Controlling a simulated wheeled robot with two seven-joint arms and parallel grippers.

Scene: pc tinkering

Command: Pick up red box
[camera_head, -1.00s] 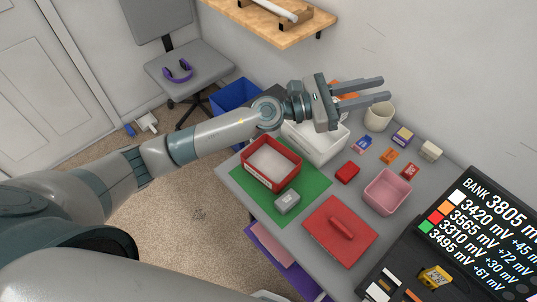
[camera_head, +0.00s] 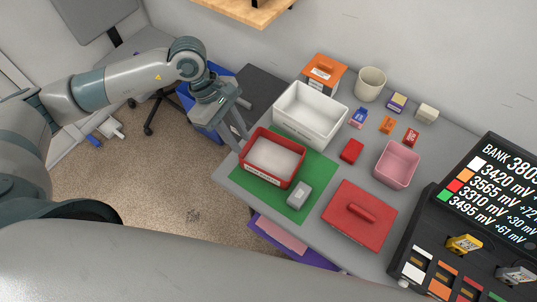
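An open red box (camera_head: 262,176) with a white inside and a pale label on its front wall sits on a green mat (camera_head: 315,185) at the table's left side. My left gripper (camera_head: 245,126) points down at the box's left back side, with its fingers spread apart and nothing between them. One finger reaches down close to the box's left wall; I cannot tell whether it touches. My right gripper is not in view.
A white bin (camera_head: 311,119) stands just behind the red box. A grey block (camera_head: 299,194) lies on the mat at its front right. A red lid with a handle (camera_head: 358,214), a small red block (camera_head: 352,151) and a pink bin (camera_head: 397,164) lie to the right.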

